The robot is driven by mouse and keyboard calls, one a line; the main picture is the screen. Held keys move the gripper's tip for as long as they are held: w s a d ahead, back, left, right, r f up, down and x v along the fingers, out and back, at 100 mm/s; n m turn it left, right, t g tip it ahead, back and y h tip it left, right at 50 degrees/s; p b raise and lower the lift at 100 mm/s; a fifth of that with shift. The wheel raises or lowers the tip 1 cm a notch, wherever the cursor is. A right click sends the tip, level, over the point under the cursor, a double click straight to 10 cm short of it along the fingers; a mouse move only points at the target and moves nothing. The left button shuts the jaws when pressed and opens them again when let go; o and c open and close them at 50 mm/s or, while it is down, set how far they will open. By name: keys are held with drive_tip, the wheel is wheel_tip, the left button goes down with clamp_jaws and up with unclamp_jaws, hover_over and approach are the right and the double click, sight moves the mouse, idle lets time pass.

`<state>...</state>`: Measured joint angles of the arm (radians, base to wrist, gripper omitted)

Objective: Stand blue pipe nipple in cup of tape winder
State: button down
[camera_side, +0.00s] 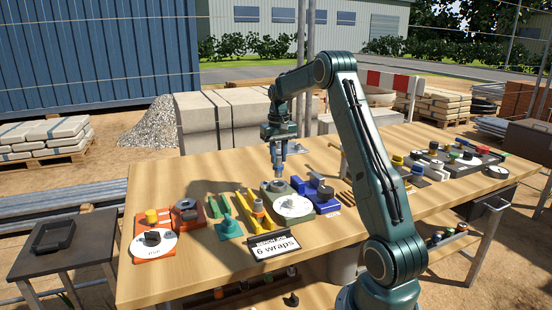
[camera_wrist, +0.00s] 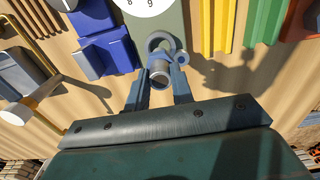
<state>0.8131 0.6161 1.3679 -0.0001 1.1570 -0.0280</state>
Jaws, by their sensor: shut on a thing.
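My gripper (camera_side: 278,168) points down over the tape winder, a green base (camera_side: 306,214) with a white numbered dial (camera_side: 293,206). In the wrist view, its two blue-grey fingers (camera_wrist: 158,88) are shut on the blue pipe nipple (camera_wrist: 160,74), a short grey-blue tube with its open end towards the camera. The winder's round grey cup (camera_wrist: 163,40) shows just beyond the nipple, near the dial (camera_wrist: 145,5). The nipple overlaps the cup's near rim in this view. I cannot tell whether its lower end is inside the cup or above it.
A blue device (camera_wrist: 105,48) stands close beside the winder. Yellow (camera_side: 250,208) and green (camera_side: 218,206) channel pieces lie to its left in the side view, with an orange-based dial unit (camera_side: 155,240) beyond. A "6 wraps" sign (camera_side: 275,248) stands at the front.

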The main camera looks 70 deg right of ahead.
sight(279, 165)
drive_tip(key=shift+f, duration=0.45)
idle(0.7)
drive_tip(key=shift+f, duration=0.95)
drive_tip(key=shift+f, duration=1.1)
drive_tip(key=c, duration=0.6)
unclamp_jaws()
drive_tip(key=shift+c, duration=0.2)
drive_tip(key=shift+r, duration=3.5)
drive_tip(key=shift+r, duration=0.1)
wheel_tip(279, 165, up, 14)
drive_tip(key=shift+f, duration=0.2)
